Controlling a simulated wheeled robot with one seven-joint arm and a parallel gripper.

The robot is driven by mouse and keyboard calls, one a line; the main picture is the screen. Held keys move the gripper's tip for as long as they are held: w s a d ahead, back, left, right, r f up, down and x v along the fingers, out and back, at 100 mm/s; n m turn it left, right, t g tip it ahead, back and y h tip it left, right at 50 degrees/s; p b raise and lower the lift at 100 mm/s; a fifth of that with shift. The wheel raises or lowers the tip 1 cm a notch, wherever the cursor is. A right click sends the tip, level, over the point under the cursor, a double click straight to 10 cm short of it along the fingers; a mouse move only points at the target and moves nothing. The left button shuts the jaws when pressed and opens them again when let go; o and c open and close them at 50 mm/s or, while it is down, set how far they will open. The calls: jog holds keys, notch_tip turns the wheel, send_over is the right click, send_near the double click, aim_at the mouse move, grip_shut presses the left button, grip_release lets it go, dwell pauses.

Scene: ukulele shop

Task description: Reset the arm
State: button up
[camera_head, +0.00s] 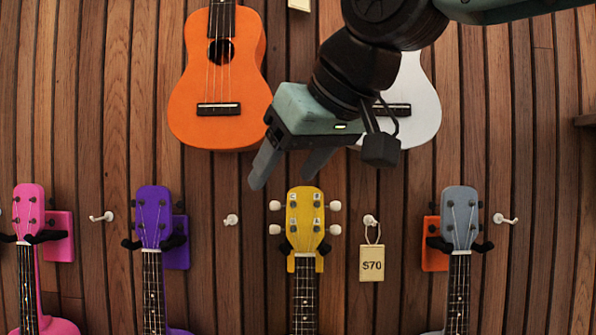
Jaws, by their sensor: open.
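My gripper (285,172) hangs in the upper middle of the head view, in front of the wooden wall. Its two grey fingers point down and to the left and stand apart, with nothing between them. It is just above and left of the head of a yellow ukulele (305,215), and no contact shows. My arm comes in from the top right and partly covers a white ukulele (418,100).
An orange ukulele (220,75) hangs at upper left. Pink (30,212), purple (153,218) and grey (460,217) ukuleles hang in the lower row. A "$70" tag (372,263) hangs from a white hook (371,221). Bare wall (510,110) lies at right.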

jog(key=s+d+f+g+h, duration=0.1)
jog(key=s+d+f+g, duration=0.15)
jog(key=f, duration=0.65)
jog(key=s+d+f+g+h, duration=0.1)
jog(key=s+d+f+h, duration=0.15)
jog(key=f, duration=0.75)
jog(key=s+d+f+g+h, duration=0.1)
jog(key=s+d+f+g, duration=0.1)
jog(key=s+d+f, duration=0.3)
jog(key=s+d+f+m+g, duration=0.1)
jog(key=s+d+f+g, duration=0.1)
jog(key=s+d+f, duration=0.3)
jog(key=s+f, duration=0.3)
jog(key=f, duration=0.2)
jog(key=shift+f+h, duration=0.35)
jog(key=shift+f, duration=0.05)
